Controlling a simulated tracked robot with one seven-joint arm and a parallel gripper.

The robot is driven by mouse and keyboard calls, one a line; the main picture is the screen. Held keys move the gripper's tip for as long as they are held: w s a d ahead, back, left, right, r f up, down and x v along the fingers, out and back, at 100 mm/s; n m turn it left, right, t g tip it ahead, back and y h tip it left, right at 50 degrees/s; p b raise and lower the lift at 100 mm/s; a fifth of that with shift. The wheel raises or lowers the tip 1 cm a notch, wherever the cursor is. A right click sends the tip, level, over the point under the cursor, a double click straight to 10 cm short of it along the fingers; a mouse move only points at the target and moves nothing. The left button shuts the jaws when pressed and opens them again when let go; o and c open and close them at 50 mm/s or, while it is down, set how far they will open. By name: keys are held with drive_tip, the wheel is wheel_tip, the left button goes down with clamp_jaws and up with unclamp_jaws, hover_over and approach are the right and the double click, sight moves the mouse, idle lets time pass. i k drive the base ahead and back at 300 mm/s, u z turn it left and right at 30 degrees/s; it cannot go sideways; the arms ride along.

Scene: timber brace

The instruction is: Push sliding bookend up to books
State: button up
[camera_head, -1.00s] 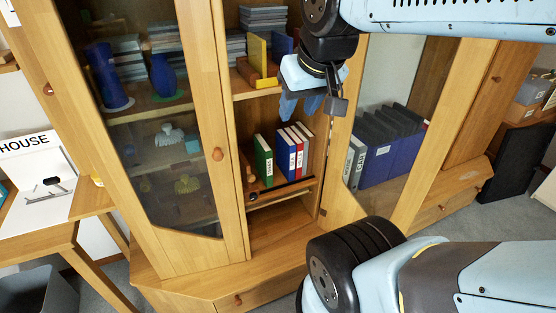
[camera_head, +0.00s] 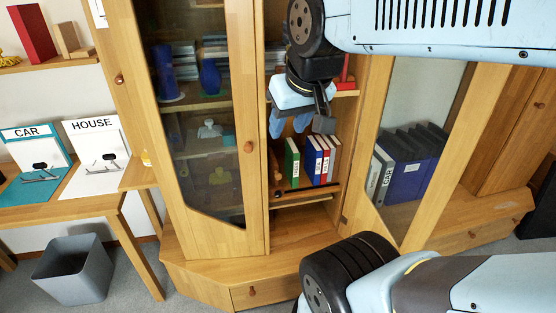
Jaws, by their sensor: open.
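A short row of books stands upright on a middle shelf of the open cabinet bay: a green book (camera_head: 292,160), a blue book (camera_head: 313,160) and red-and-white books (camera_head: 329,158) to its right. A brown wooden piece (camera_head: 276,168) stands at the left of the green book and looks like the sliding bookend; its shape is partly unclear.
A glass door (camera_head: 200,130) closes the bay on the left. Another glass door (camera_head: 415,130) on the right shows dark binders behind it. A desk (camera_head: 75,208) with CAR and HOUSE boards and a grey bin (camera_head: 75,268) stand at the left.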

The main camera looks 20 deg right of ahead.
sight(273, 166)
drive_tip(key=z, duration=0.9)
drive_tip(key=i, duration=0.1)
drive_tip(key=u, duration=2.55)
drive_tip(key=k, duration=1.6)
drive_tip(key=z, duration=1.55)
drive_tip(key=i, duration=1)
